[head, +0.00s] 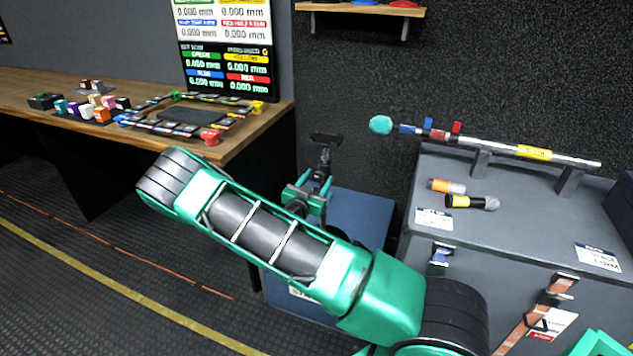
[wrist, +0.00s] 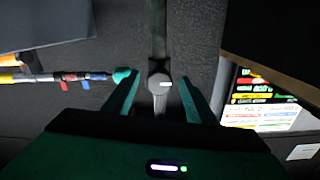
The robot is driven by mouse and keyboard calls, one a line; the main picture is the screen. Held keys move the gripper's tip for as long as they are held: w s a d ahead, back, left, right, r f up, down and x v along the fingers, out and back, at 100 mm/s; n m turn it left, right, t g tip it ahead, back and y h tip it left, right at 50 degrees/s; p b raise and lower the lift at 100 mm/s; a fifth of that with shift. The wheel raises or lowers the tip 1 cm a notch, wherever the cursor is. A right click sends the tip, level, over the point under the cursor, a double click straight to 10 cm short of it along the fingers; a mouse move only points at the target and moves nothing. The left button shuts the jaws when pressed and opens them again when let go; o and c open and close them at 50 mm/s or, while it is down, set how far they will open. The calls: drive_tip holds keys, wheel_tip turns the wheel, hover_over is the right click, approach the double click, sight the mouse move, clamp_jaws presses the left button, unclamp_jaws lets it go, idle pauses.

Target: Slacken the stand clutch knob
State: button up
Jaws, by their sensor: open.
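In the wrist view a grey stand clutch knob (wrist: 160,80) with a pale mark sits on a dark upright pole (wrist: 159,30). My gripper (wrist: 160,94) is open, with one green finger on each side of the knob. Dark gaps show between the fingers and the knob, so it is not gripped. In the head view my gripper (head: 312,190) is at the dark stand (head: 325,142), between the wooden bench and the grey case. I cannot make out the knob clearly there.
A grey case (head: 500,218) at right holds a boom pole (head: 480,142) on supports and two small microphones. A wooden bench (head: 245,140) with a board and coloured blocks is at left, under a screen (head: 225,45). Floor at lower left is clear.

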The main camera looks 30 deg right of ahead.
drive_tip(key=c, duration=1)
drive_tip(key=shift+c, duration=0.2)
